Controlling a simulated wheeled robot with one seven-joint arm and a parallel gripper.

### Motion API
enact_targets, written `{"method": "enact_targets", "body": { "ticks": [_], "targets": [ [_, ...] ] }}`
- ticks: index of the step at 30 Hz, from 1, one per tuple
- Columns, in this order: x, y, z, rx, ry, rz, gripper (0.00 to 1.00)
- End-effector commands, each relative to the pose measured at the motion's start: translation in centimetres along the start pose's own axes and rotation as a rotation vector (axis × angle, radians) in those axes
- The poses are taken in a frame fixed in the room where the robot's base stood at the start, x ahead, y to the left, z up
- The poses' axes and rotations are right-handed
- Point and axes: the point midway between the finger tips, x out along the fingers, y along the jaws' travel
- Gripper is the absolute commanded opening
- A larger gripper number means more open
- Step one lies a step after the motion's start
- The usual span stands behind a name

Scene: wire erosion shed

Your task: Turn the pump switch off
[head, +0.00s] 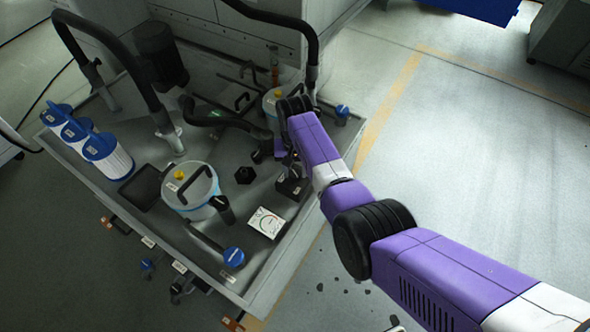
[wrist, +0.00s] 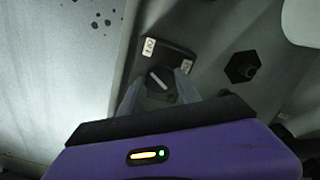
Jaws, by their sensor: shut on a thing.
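The pump switch (wrist: 178,57) is a black plate with a round rotary knob (wrist: 160,79) and two small white labels, whose lettering is too small to read surely. A pale line on the knob slants from upper left to lower right. My gripper (wrist: 160,88) is shut on the knob, with one grey finger on either side of it. In the head view my gripper (head: 290,177) is low over the tray, at the dark switch plate (head: 293,189), which my arm partly hides.
A grey tray (head: 140,215) holds a lidded bucket (head: 196,200), a white gauge (head: 266,222), a black hex fitting (head: 245,175), blue-capped filters (head: 108,158) and bent black hoses (head: 225,120). Open floor (head: 460,160) lies to the right.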

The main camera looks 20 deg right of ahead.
Motion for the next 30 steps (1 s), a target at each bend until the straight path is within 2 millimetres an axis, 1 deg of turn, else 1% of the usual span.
{"method": "enact_targets", "body": {
  "ticks": [5,6,8,9,17,20,23,30],
  "targets": [
    [-0.2,-0.1,-0.2,0.002,0.005,-0.003,0.00],
    [-0.2,-0.1,-0.2,0.002,0.005,-0.003,0.45],
    [-0.2,-0.1,-0.2,0.001,0.004,-0.003,0.57],
    [-0.1,-0.1,-0.1,0.001,0.004,-0.002,0.61],
    [-0.1,0.0,-0.1,0.000,0.001,-0.001,0.61],
    [-0.4,0.0,-0.1,0.000,0.002,-0.001,0.61],
    [-1.6,-0.1,-0.1,0.000,0.004,-0.002,0.61],
    [-5.5,-0.1,-0.1,0.000,0.004,-0.002,0.61]
  ]
}}
